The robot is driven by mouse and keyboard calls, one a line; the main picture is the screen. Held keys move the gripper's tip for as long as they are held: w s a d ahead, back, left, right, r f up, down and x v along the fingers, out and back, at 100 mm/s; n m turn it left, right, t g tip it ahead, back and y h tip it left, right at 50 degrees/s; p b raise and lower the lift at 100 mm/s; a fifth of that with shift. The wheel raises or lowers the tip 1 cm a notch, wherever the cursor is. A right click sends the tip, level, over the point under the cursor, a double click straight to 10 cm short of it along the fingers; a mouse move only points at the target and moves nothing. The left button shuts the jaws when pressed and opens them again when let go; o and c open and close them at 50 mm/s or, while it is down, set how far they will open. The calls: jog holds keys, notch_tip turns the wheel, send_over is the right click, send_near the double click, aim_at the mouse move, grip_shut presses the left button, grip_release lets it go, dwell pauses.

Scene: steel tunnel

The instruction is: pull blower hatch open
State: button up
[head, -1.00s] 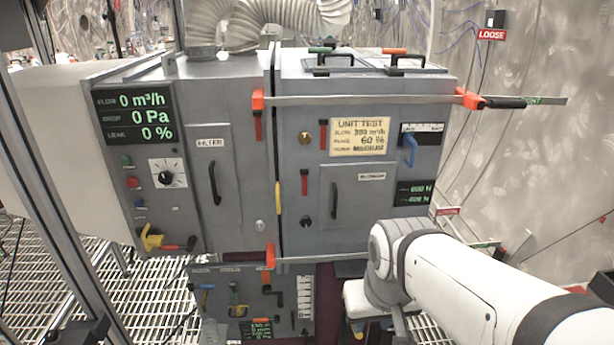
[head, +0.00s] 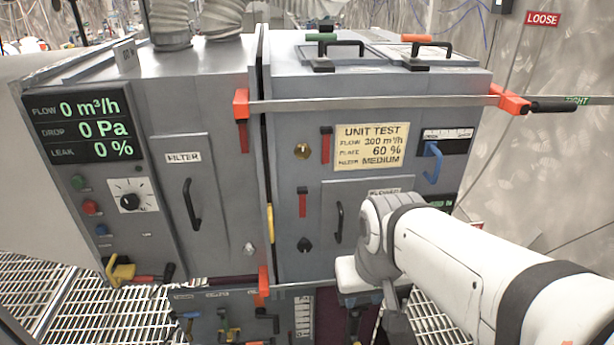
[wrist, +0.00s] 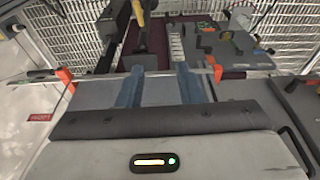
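The blower hatch (head: 329,197) is a grey panel with a black upright handle (head: 339,222) on the right-hand box in the head view. It looks closed. My arm covers its right side and part of its label (head: 385,192). My gripper hangs at the end of the white arm, in front of the box's lower edge and right of the handle in the head view; its fingertips are hard to make out there. In the wrist view my gripper (wrist: 160,88) has two blue fingers apart with nothing visible between them. It is not on the handle.
Left of the blower box is the filter hatch (head: 183,205) with its own handle. A metal bar (head: 370,100) with red-orange clamps crosses the box's top. A blue hook handle (head: 433,162) sits upper right. A tool panel (head: 225,315) stands below. Metal grating covers the floor.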

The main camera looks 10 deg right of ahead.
jog(key=shift+w+d, duration=0.1)
jog(key=shift+w, duration=0.2)
jog(key=shift+d+r, duration=0.1)
notch_tip(320, 180, up, 3)
jog(key=n+t+b, duration=0.2)
jog(key=b, duration=0.2)
send_over(342, 220)
jog(key=s, duration=0.2)
jog(key=shift+d+y, duration=0.25)
jog(key=shift+y, duration=0.15)
jog(key=x, duration=0.7)
jog(key=shift+s, duration=0.1)
grip_shut()
